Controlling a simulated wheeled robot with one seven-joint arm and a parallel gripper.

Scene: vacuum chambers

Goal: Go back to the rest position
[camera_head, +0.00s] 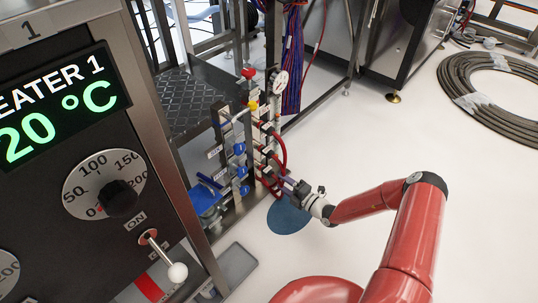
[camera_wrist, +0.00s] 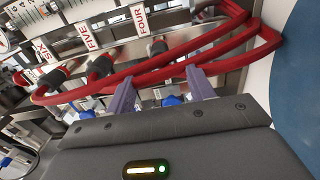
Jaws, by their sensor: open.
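My red arm reaches from the lower right toward a valve panel (camera_head: 240,150) in the head view. My gripper (camera_head: 284,182) is at the lower right side of that panel, close to its red hoses (camera_head: 280,150). In the wrist view my gripper (camera_wrist: 157,76) has its two purple-grey fingers spread apart. The red hoses (camera_wrist: 150,72) cross in front of the fingertips. I cannot tell whether the fingers touch the hoses. Nothing shows held between the fingers.
Labels FOUR (camera_wrist: 139,18), FIVE (camera_wrist: 92,36) and SIX (camera_wrist: 41,50) mark black fittings behind the hoses. A heater cabinet (camera_head: 150,100) with a dial and a lever stands at left. Coiled hose (camera_head: 500,95) lies at upper right. The white floor at right is mostly clear.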

